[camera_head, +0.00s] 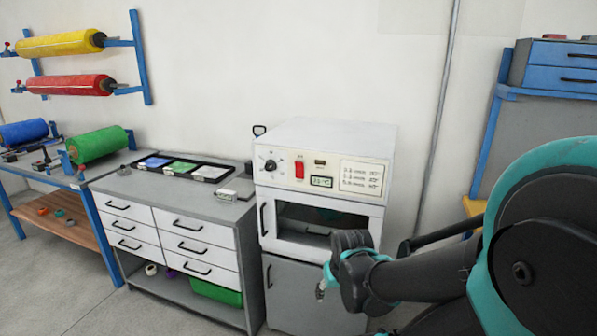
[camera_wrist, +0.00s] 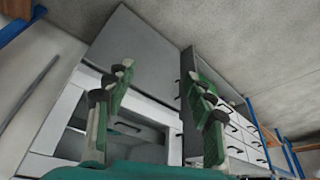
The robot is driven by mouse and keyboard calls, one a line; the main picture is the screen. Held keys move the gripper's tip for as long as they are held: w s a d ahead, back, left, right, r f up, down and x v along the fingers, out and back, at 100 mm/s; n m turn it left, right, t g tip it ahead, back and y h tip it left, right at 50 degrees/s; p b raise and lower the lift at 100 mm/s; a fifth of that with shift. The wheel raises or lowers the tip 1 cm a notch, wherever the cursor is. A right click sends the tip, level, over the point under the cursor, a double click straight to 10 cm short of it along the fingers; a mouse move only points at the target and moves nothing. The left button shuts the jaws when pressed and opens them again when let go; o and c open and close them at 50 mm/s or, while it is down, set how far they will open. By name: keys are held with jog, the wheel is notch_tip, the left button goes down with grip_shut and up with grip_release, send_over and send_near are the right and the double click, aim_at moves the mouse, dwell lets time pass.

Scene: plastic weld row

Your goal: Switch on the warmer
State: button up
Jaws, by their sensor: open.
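The warmer (camera_head: 285,225) is a white box oven on a grey cabinet, with a windowed door that looks shut. Its front panel carries a black dial (camera_head: 270,165), a red switch (camera_head: 299,170), and a small lit display (camera_head: 321,181). My gripper (camera_head: 322,288) is low in front of the warmer's right side, below the panel and apart from it, partly hidden by my arm. In the wrist view my gripper (camera_wrist: 158,85) is open and empty, with the tilted warmer door (camera_wrist: 72,140) behind it. The panel controls do not show there.
A grey drawer bench (camera_head: 192,205) with trays stands left of the warmer. Farther left are a blue-framed table (camera_head: 85,180) with film rolls and a wall rack with a yellow roll (camera_head: 60,44) and a red roll (camera_head: 70,85). A blue drawer unit (camera_head: 560,65) is at right.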

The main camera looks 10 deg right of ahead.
jog(key=w+r+n, duration=0.4)
jog(key=w, duration=0.1)
jog(key=w+r+n, duration=0.3)
jog(key=shift+w+a+h, duration=0.25)
jog(key=shift+a+h, duration=0.15)
grip_shut()
jog(key=w+a+r+n+h, duration=0.1)
jog(key=w+a+r+n, duration=0.3)
jog(key=w+r+n, duration=0.5)
jog(key=w+a+r+n+t+h, duration=0.1)
jog(key=w+a+r+n, duration=0.4)
jog(key=w+r+n, duration=0.4)
notch_tip(320, 180, up, 7)
jog(key=n, duration=0.5)
jog(key=shift+w, duration=0.3)
jog(key=shift+f, duration=0.1)
